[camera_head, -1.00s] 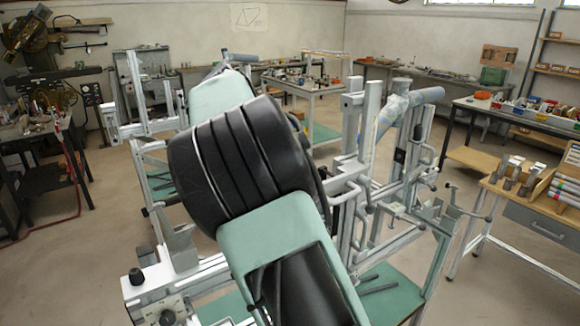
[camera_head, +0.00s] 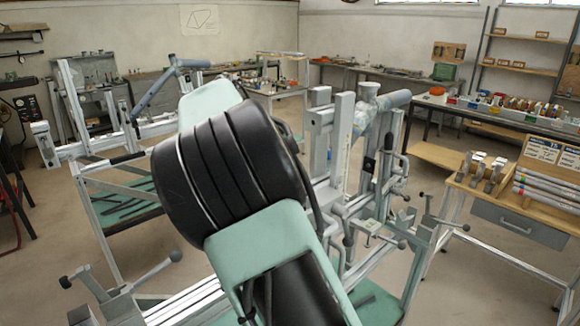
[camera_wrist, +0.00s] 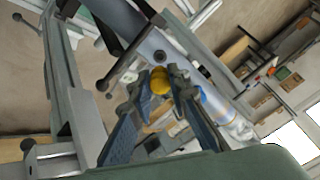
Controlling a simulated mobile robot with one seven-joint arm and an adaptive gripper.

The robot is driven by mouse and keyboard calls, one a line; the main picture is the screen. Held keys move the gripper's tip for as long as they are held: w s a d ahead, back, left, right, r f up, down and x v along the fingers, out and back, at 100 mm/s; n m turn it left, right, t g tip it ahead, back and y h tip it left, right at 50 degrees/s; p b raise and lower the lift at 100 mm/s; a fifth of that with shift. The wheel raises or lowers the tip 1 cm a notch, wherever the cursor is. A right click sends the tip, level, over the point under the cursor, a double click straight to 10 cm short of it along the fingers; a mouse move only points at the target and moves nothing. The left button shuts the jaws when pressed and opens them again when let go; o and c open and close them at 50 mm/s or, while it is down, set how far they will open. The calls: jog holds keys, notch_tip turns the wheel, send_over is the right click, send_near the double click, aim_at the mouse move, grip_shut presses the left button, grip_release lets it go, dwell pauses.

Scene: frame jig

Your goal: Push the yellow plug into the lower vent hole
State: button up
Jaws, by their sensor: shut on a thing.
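In the wrist view my gripper (camera_wrist: 158,88) is shut on the yellow plug (camera_wrist: 160,78), which sits between the two fingertips. Just beyond the plug is a grey tube (camera_wrist: 143,35) with a small dark round spot (camera_wrist: 160,55) on its side, perhaps a vent hole. The plug appears close to this spot, but I cannot tell whether it touches the tube. Which hole is the lower one is not clear. In the head view my own arm hides the gripper and the plug.
The metal frame jig (camera_head: 345,140) stands close around my arm, with upright posts and clamp handles. A bluish wrapped tube (camera_head: 392,99) is held at its top right. A wooden-topped bench (camera_head: 500,195) stands at the right. Open floor lies between.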

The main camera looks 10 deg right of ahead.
jog(key=shift+b+x, duration=0.5)
jog(key=shift+x, duration=2.1)
jog(key=shift+b+x, duration=0.7)
jog(key=shift+x, duration=0.65)
jog(key=o, duration=0.9)
jog(key=shift+a+r, duration=0.1)
jog(key=v, duration=1.2)
